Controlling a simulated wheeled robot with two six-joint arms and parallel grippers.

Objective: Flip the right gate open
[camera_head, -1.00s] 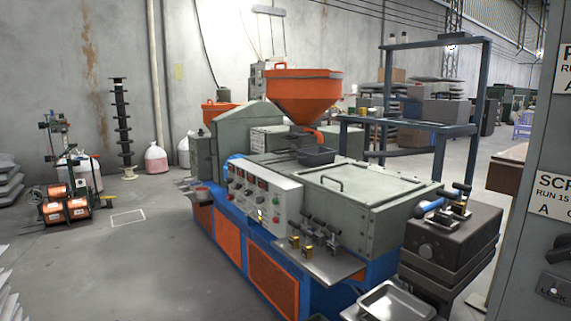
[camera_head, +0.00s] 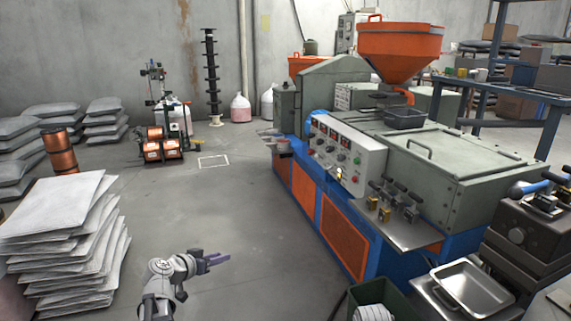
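My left gripper (camera_head: 220,259) is at the bottom, left of centre, above bare floor. Its two dark purplish fingers point right with a small gap between them and nothing in it. My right gripper is out of view. I cannot pick out a gate for certain. A small stand with orange copper spools (camera_head: 163,146) stands on the floor at the far left, well beyond my gripper; its details are too small to read.
Stacked white sheets (camera_head: 62,215) stand at the left, with grey sacks (camera_head: 105,120) and a copper spool stack (camera_head: 60,152) behind. The blue and orange machine (camera_head: 343,238) fills the right, with a steel tray (camera_head: 472,289) at lower right. The grey floor (camera_head: 225,205) between is clear.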

